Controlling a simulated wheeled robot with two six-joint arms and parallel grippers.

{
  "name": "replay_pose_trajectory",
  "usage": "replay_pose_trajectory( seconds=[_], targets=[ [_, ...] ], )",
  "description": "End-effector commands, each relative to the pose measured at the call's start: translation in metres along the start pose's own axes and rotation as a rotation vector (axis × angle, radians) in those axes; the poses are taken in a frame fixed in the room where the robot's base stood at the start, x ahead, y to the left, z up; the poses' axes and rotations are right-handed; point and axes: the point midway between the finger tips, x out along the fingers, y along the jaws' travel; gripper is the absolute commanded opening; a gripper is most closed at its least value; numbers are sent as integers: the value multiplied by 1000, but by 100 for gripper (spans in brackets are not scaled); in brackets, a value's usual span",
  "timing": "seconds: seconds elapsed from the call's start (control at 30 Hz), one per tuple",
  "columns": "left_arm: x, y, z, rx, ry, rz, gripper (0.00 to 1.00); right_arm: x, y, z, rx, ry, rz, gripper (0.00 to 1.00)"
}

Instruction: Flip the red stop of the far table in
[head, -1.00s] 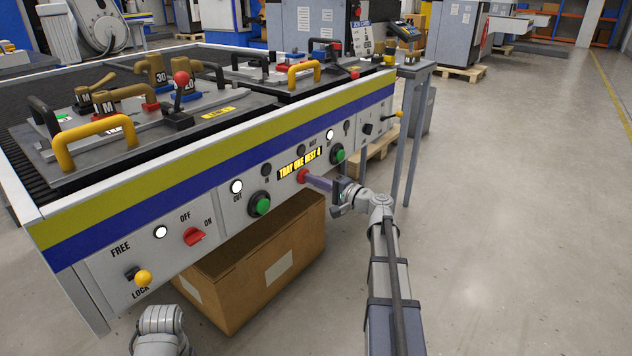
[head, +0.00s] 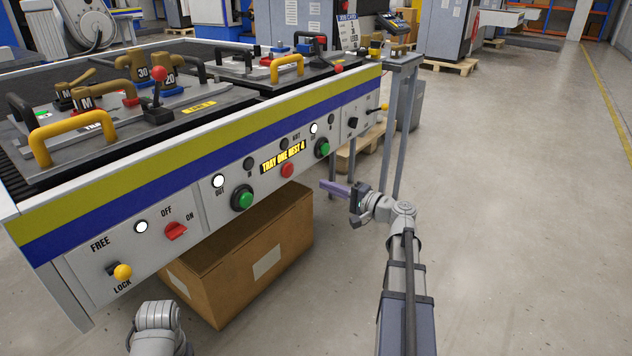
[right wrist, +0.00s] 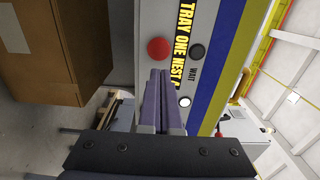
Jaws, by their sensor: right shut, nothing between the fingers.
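The far table (head: 253,78) is the dark plate at the back right of the bench, with a yellow handle and a black handle. A small red-tipped piece (head: 338,66) sits at its right edge, and it may be the red stop. Whether it is flipped in or out I cannot tell. My right gripper (head: 323,184) is shut and empty, in front of the bench panel and apart from it. In the right wrist view its fingers (right wrist: 160,75) point toward a round red button (right wrist: 160,50). My left gripper is out of the head view.
The panel carries a red button (head: 287,170), green buttons (head: 242,199), a lit display (head: 283,156), a red OFF/ON switch (head: 176,231) and a yellow FREE/LOCK knob (head: 123,271). A cardboard box (head: 215,290) stands below. The floor to the right is open.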

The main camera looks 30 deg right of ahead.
Motion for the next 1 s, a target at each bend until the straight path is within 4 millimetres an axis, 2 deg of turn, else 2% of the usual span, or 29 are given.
replay_pose_trajectory(
  seconds=[0.1,0.3,0.87,0.97,1.0],
  targets=[
    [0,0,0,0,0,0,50,-16,0,0,0,2,0,0],
    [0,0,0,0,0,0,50,-27,0,0,0,0,0,0],
    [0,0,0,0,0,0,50,-27,0,0,0,0,0,0],
    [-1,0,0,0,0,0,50,-21,2,9,-7,-20,17,0],
    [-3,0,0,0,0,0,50,-14,6,18,-15,-42,37,0]
  ],
)
